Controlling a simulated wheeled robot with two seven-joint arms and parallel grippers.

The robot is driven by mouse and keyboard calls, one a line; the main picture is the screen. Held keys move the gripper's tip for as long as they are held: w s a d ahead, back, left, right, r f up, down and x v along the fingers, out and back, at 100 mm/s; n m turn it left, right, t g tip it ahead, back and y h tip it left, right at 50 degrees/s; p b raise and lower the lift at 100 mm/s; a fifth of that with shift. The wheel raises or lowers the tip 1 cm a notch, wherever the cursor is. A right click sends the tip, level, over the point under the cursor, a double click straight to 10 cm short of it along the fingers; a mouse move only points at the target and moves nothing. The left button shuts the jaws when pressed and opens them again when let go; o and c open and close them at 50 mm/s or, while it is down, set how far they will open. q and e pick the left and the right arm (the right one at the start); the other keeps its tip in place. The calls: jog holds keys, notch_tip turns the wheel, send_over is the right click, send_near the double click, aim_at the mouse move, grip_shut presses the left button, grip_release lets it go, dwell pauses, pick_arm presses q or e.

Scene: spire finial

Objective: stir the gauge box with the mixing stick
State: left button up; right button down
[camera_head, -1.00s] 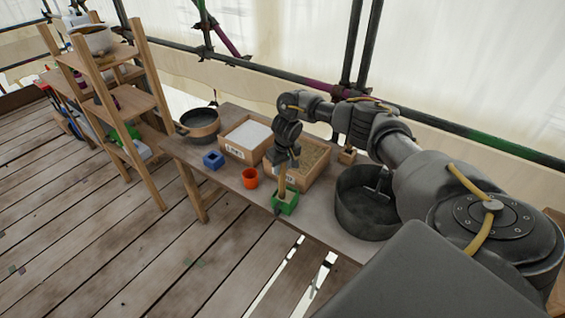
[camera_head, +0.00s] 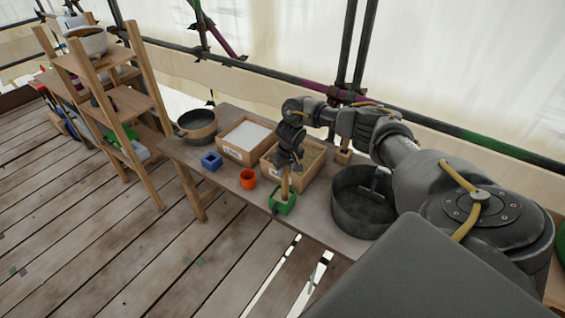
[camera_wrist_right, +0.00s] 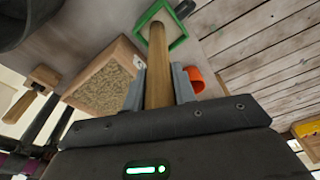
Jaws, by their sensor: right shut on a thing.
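The wooden mixing stick (camera_head: 285,187) is held in my right gripper (camera_head: 287,170), which points down over the workbench. The stick's lower end is inside the small green open box (camera_head: 279,209), which I take to be the gauge box. In the right wrist view, the stick (camera_wrist_right: 158,65) runs between the two grey fingers (camera_wrist_right: 158,88) into the green box (camera_wrist_right: 148,15). The stick's tip and the box's contents are hard to make out. My left gripper is not in view.
A dark pot (camera_head: 198,126) stands at the far end. A wooden shelf (camera_head: 118,105) stands left.

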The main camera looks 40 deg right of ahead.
jog(key=shift+w+a, duration=0.2)
jog(key=shift+w, duration=0.4)
jog(key=shift+w+a, duration=0.2)
jog(key=shift+w, duration=0.35)
notch_tip(320, 180, up, 11)
jog(key=p, duration=0.3)
dwell(1.1)
jog(key=shift+f, duration=0.15)
